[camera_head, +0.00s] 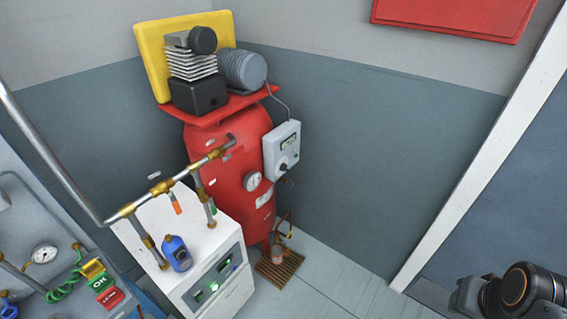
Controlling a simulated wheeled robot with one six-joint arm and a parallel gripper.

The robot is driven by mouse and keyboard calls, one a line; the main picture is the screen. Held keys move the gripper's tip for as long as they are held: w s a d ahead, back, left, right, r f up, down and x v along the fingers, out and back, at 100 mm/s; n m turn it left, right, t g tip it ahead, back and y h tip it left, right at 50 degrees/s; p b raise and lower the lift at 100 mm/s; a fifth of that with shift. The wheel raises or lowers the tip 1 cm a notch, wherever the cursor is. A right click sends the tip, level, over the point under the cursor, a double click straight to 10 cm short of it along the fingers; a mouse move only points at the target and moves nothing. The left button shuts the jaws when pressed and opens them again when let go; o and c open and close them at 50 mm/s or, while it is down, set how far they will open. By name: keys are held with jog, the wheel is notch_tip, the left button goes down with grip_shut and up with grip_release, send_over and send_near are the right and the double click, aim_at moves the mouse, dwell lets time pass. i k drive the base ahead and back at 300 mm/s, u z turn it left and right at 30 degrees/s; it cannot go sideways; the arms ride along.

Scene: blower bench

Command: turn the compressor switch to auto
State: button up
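The red compressor (235,150) stands upright in the corner, with a black motor block and a finned pump on top. A light grey control box (279,140) is on its right side, with a small dark window. A dark rotary switch (284,167) sits low on the box. It is too small to tell which position it points to. A part of my arm shows at the bottom right corner, far from the box. My gripper is not in view.
A pressure gauge (252,181) is on the tank. A wooden pallet (279,270) lies on the floor. The floor to the right is clear.

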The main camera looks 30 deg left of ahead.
aim_at(284, 167)
jog(key=u, duration=0.6)
jog(key=i, duration=0.8)
jog(key=u, duration=1.35)
jog(key=i, duration=0.3)
jog(key=u, duration=0.1)
